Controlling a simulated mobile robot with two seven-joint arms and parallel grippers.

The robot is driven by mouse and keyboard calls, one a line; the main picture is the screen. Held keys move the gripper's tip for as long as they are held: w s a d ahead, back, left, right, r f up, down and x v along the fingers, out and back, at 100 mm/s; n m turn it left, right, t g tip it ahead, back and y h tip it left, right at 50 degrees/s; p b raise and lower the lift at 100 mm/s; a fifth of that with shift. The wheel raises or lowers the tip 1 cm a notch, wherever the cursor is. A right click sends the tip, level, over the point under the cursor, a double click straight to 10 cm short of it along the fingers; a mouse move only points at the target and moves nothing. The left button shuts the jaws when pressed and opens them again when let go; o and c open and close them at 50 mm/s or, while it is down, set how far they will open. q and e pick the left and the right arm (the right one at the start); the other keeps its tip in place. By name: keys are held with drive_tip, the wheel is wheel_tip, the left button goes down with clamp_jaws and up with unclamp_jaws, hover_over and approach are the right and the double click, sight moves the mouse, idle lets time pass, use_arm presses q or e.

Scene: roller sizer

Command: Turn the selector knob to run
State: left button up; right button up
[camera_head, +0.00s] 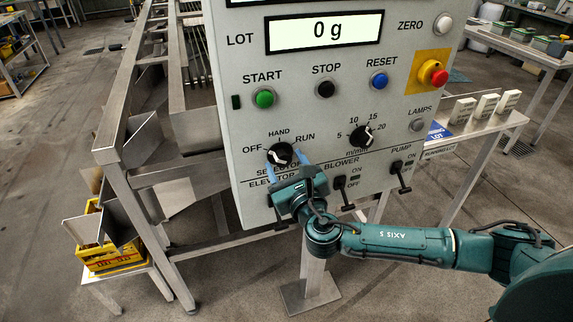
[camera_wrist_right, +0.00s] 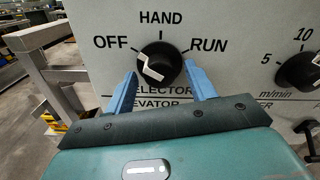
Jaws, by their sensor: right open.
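The selector knob (camera_head: 281,154) is a round black knob with a white mark, low on the grey control panel (camera_head: 225,60), among the labels OFF, HAND and RUN. In the right wrist view the knob (camera_wrist_right: 159,65) shows its white mark on its left and lower part; the mark seems to point toward OFF, but I cannot be sure. My right gripper (camera_head: 285,163) is open at the panel just below the knob. In the wrist view the blue fingers of this gripper (camera_wrist_right: 161,82) stand left and right of the knob; contact cannot be told. My left gripper is not in view.
The speed knob (camera_head: 361,136) is right of the selector. The blower switch (camera_head: 343,190) and pump switch (camera_head: 402,175) are lower right. START (camera_head: 264,98), STOP (camera_head: 326,89) and RESET (camera_head: 379,81) buttons are above, with a red emergency button (camera_head: 433,73) at the right.

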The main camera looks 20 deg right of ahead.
drive_tip(key=shift+c, duration=0.2)
drive_tip(key=c, duration=0.9)
